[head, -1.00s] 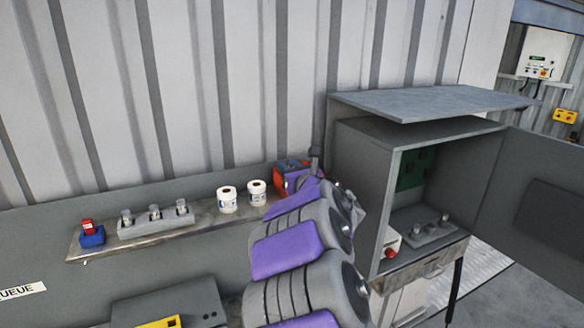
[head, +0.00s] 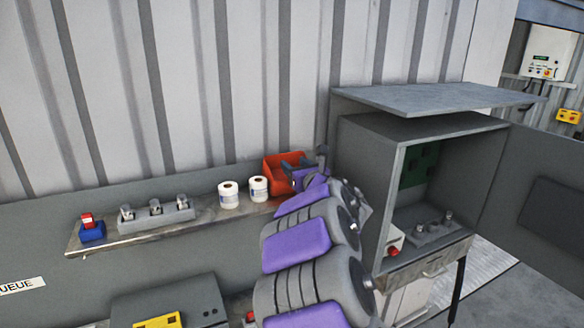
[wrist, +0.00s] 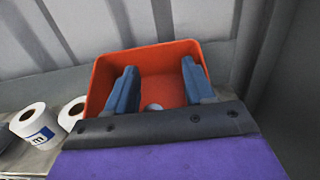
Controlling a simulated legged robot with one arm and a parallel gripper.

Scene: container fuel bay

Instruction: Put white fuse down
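My gripper (head: 303,166) is over the right end of the wall shelf, at the orange-red bin (head: 278,172). In the wrist view the two dark blue fingers of my gripper (wrist: 159,75) stand wide apart in front of the bin's open inside (wrist: 160,62). A small pale rounded thing (wrist: 152,107) shows low between the fingers, apart from both. It may be the white fuse; most of it is hidden behind the dark edge of my gripper, and I cannot tell exactly what it rests on.
Two white rolls (head: 229,195) stand left of the bin on the shelf (head: 150,237). Further left are a grey block with several fuses (head: 156,215) and a blue-and-red item (head: 92,230). An open grey cabinet (head: 365,190) stands close on the right.

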